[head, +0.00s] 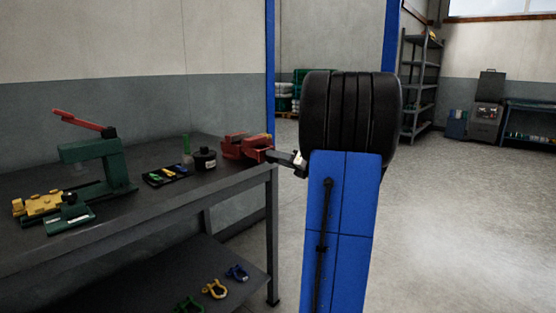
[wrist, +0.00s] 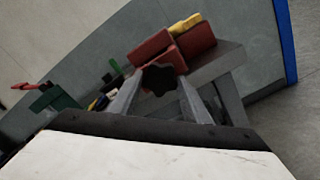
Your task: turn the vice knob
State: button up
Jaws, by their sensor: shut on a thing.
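The red vice (head: 243,147) sits at the right end of the dark workbench (head: 225,186) in the head view. In the wrist view, the red vice (wrist: 157,47) is straight ahead, with its black star-shaped knob (wrist: 159,79) facing me. The two grey fingers of my gripper (wrist: 160,84) are on either side of the knob and shut on it. In the head view my gripper (head: 279,157) reaches the vice from the right, and the knob cannot be made out there. My arm hides the space right of the vice.
A dark bottle (head: 204,159) and a black tray (head: 165,176) of small coloured parts stand left of the vice. A green press (head: 97,165) with a red lever is farther left. Coloured shackles (head: 215,289) lie on the lower shelf. Open floor (head: 450,230) lies right.

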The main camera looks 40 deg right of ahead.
jog(key=m, duration=1.3)
jog(key=shift+d, duration=0.1)
jog(key=shift+f+m, duration=0.15)
jog(key=shift+m, duration=1.05)
dwell(1.6)
jog(key=o, duration=1)
jog(key=shift+o, duration=0.2)
jog(key=s+d, duration=0.1)
jog(key=s, duration=1.6)
jog(key=shift+s+d, duration=0.15)
jog(key=shift+s, duration=0.1)
